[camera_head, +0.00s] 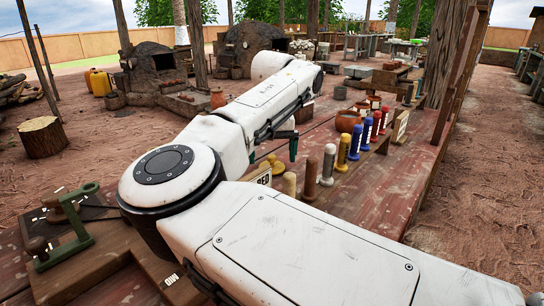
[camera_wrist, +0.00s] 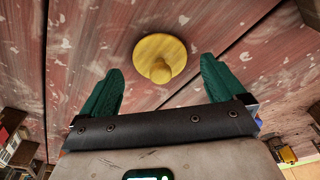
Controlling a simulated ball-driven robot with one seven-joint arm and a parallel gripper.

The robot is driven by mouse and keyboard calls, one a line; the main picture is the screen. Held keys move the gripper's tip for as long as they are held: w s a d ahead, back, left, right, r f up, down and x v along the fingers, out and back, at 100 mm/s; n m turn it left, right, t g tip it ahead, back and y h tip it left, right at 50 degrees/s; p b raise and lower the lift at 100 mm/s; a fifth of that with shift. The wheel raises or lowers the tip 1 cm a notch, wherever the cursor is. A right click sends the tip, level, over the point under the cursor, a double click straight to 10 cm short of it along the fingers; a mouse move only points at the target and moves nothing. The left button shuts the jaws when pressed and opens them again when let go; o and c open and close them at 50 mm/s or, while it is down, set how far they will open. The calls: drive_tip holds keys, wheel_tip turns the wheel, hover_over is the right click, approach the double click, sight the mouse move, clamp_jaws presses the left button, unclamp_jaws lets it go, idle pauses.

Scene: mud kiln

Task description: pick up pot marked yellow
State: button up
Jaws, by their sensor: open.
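A round yellow piece with a knob on top, like a small lid (camera_wrist: 160,58), lies on the worn red planks in the wrist view. It also shows in the head view (camera_head: 272,164), partly behind my arm. My gripper (camera_wrist: 161,66) is open, with its green fingers spread to either side of the yellow piece and nothing between them held. In the head view a green finger (camera_head: 293,148) shows just right of the yellow piece. I cannot make out a pot with a yellow mark. Orange clay pots (camera_head: 347,121) stand farther along the bench.
A row of upright handles in several colours, including a yellow one (camera_head: 343,152), stands right of my gripper along the bench (camera_head: 385,180). The bench's right side is mostly clear.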

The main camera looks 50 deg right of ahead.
drive_tip(key=r, duration=0.3)
drive_tip(key=r+p, duration=0.1)
drive_tip(key=r, duration=0.3)
drive_tip(key=s+a+r+p, duration=0.1)
drive_tip(key=r, duration=0.2)
drive_tip(key=shift+r, duration=0.3)
drive_tip(key=shift+c, duration=0.2)
